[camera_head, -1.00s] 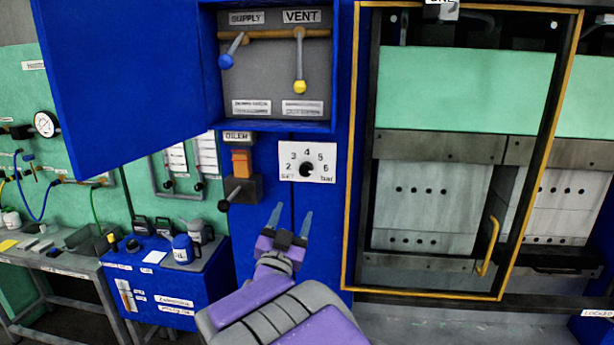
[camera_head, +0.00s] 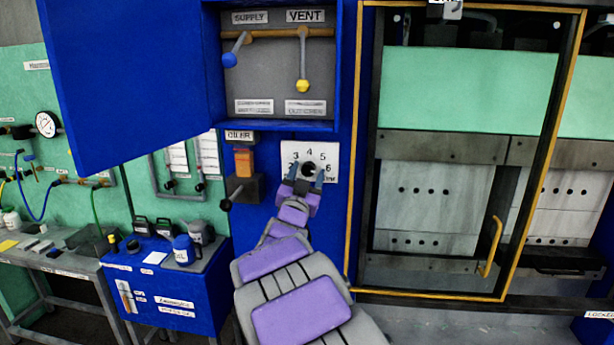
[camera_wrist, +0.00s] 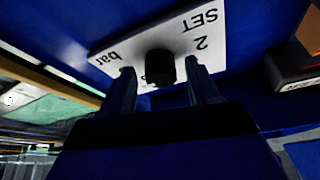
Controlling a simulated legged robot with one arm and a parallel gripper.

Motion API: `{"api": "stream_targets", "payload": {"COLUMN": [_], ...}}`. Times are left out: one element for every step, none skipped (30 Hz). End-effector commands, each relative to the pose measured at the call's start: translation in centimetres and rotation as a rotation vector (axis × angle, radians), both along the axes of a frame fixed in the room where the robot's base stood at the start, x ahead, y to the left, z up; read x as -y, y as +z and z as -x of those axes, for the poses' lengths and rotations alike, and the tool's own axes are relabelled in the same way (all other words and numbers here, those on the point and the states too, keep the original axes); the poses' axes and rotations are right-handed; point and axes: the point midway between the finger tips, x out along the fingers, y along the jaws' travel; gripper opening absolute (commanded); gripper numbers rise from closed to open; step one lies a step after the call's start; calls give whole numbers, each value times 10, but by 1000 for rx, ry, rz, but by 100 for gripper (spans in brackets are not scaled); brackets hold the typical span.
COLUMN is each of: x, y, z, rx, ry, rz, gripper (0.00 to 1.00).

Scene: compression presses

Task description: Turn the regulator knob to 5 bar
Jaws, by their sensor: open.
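The regulator knob (camera_head: 309,169) is a small black round knob on a white dial plate (camera_head: 328,151) with numbers up to 6, below the blue cabinet. My gripper (camera_head: 306,173) is at the plate, fingers pointing up at the knob, and covers the lower part of the dial. In the wrist view the black knob (camera_wrist: 160,66) shows between and just beyond the two fingertips of my gripper (camera_wrist: 160,78). The jaws are open, with gaps visible on both sides of the knob. Where the knob points cannot be read.
Above is an open blue cabinet with a blue-tipped supply lever (camera_head: 230,59) and a yellow-tipped vent lever (camera_head: 303,85). Left of the dial is the oiler (camera_head: 243,162) with a black-ended lever. At right stands the yellow-framed press door (camera_head: 351,200).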

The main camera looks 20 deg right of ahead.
Motion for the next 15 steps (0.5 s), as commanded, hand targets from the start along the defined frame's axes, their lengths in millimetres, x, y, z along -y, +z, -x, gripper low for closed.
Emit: {"api": "stream_targets", "payload": {"x": [1, 1, 1, 2, 2, 2, 2, 2, 2, 2, 2, 2, 2, 2, 2], "y": [0, 1, 0, 1, 0, 0, 0, 0, 0, 0, 0, 0, 0, 0, 0], "z": [-1, -1, -1, -1, -1, -1, -1, -1, -1, -1, -1, -1, -1, -1, -1], "rx": [0, 0, -1, -1, -1, -1, -1, -1, -1, -1, -1, -1, -1, -1, -1], "ry": [0, 0, 0, 0, 0, 0, 0, 0, 0, 0, 0, 0, 0, 0, 0], "rz": [0, 0, -1, -1, -1, -1, -1, -1, -1, -1, -1, -1, -1, -1, -1], "gripper": [60, 60, 60, 60, 60, 60, 60, 60, 59, 57, 54, 50, 47, 44, 40]}}
